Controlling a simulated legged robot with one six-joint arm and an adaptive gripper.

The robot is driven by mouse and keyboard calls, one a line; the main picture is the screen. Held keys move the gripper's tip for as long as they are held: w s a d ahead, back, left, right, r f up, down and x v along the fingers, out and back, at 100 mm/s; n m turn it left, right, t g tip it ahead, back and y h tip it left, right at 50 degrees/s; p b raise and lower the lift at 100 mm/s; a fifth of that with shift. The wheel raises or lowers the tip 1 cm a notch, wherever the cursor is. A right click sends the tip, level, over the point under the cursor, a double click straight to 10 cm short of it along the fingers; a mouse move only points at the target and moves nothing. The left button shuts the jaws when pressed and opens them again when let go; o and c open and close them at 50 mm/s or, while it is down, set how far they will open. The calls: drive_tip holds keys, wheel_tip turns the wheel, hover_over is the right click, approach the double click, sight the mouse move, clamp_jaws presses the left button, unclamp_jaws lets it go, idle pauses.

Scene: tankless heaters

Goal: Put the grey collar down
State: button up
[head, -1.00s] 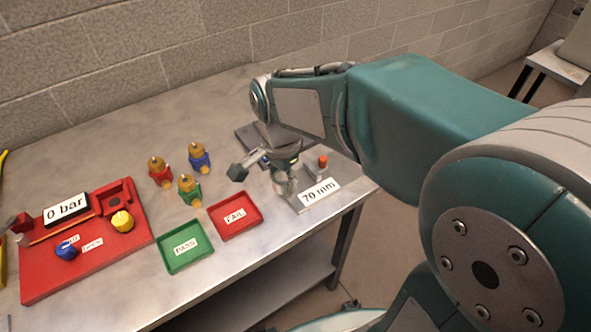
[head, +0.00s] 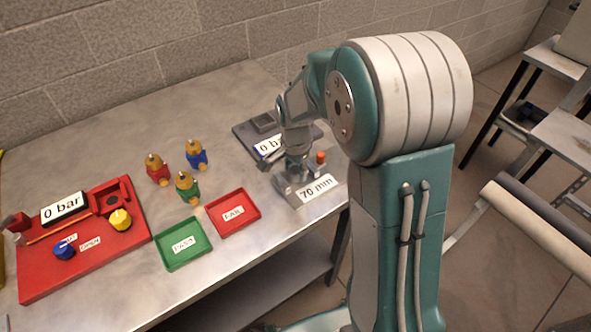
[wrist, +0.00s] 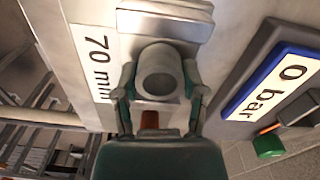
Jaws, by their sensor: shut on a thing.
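The grey collar (wrist: 160,74) is a short hollow grey ring with its round opening facing the wrist camera. My gripper (wrist: 159,80) is shut on it, with one finger on each side. In the head view my gripper (head: 295,172) is low over the grey 70 mm fixture (head: 291,196) at the table's right edge, and the collar is mostly hidden there. In the wrist view the collar appears in front of the fixture's grey metal block (wrist: 170,22). I cannot tell whether it touches the fixture.
An orange-topped post (head: 321,157) stands close beside my gripper. A dark grey unit with a 0 bar display (head: 268,147) lies behind. The red FAIL tray (head: 234,212) and green PASS tray (head: 183,244) are to the left, with several brass-topped valves (head: 187,187) and a red test board (head: 95,262).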

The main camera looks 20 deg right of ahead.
sight(296, 170)
drive_tip(key=shift+f, duration=0.2)
drive_tip(key=o, duration=1.1)
drive_tip(key=shift+o, duration=0.2)
drive_tip(key=shift+r, duration=0.1)
wheel_tip(296, 170, up, 12)
drive_tip(key=s+r+n+t, duration=0.2)
drive_tip(key=s+n, duration=0.4)
drive_tip(key=s, duration=0.4)
drive_tip(key=s+r+n+t, duration=0.3)
drive_tip(key=s+n, duration=0.3)
drive_tip(key=s, duration=0.5)
drive_tip(key=shift+r+t, duration=0.3)
drive_tip(key=shift+r, duration=0.6)
